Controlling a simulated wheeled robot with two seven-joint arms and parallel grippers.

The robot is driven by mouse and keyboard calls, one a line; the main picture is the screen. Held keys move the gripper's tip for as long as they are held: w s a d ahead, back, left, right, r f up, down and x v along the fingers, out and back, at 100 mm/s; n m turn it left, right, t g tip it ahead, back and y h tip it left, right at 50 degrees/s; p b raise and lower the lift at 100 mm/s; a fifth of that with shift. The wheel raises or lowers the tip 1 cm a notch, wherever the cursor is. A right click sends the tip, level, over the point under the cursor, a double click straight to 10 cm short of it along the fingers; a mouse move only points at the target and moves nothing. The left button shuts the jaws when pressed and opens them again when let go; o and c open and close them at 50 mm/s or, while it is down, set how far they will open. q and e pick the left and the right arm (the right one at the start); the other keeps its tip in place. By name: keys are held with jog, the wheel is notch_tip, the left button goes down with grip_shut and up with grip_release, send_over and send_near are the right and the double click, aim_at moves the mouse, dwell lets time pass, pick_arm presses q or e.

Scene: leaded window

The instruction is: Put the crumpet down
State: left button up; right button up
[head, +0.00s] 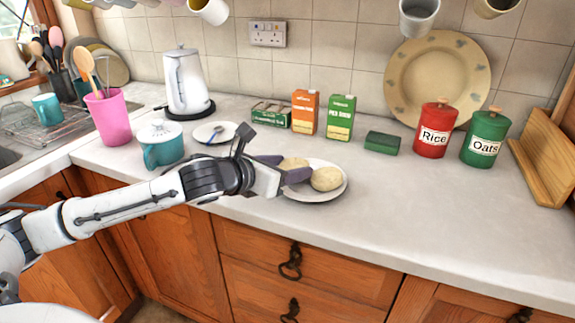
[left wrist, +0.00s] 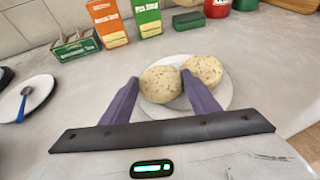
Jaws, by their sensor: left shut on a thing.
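My left gripper (head: 285,167) is shut on a pale, speckled round crumpet (left wrist: 160,84), which also shows between the purple fingers in the head view (head: 293,162). The held crumpet is over the far left part of a white plate (head: 335,192) on the worktop. I cannot tell whether it touches the plate. A second crumpet (head: 326,179) lies on the plate, close to the right finger; in the left wrist view (left wrist: 206,70) it is just right of the held one. My right gripper is not in view.
A small plate with a blue-handled utensil (head: 214,132), teal teapot (head: 161,143) and kettle (head: 187,85) stand left. Behind are orange (head: 305,112) and green (head: 340,117) cartons and a green sponge (head: 382,142). Rice (head: 434,130) and oats (head: 484,138) canisters stand right. The right worktop front is clear.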

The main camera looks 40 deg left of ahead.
pick_arm(q)
jog(key=o, duration=1.1)
jog(key=shift+s+f, duration=0.1)
jog(key=shift+f, duration=0.15)
jog(key=shift+c, duration=0.2)
jog(key=shift+r, duration=0.45)
jog(key=v, duration=0.3)
jog(key=shift+r, duration=0.1)
jog(key=shift+s+a+r, duration=0.25)
jog(key=shift+s+r, duration=0.15)
jog(key=shift+s, duration=0.35)
jog(key=shift+s+d+r, duration=0.15)
jog(key=shift+s+r, duration=0.05)
jog(key=shift+s, duration=0.25)
jog(key=shift+s+d+r+p, duration=0.2)
jog(key=shift+s+p, duration=0.05)
jog(key=shift+p, duration=0.2)
jog(key=shift+p+v, duration=1.9)
jog(key=shift+v, duration=0.95)
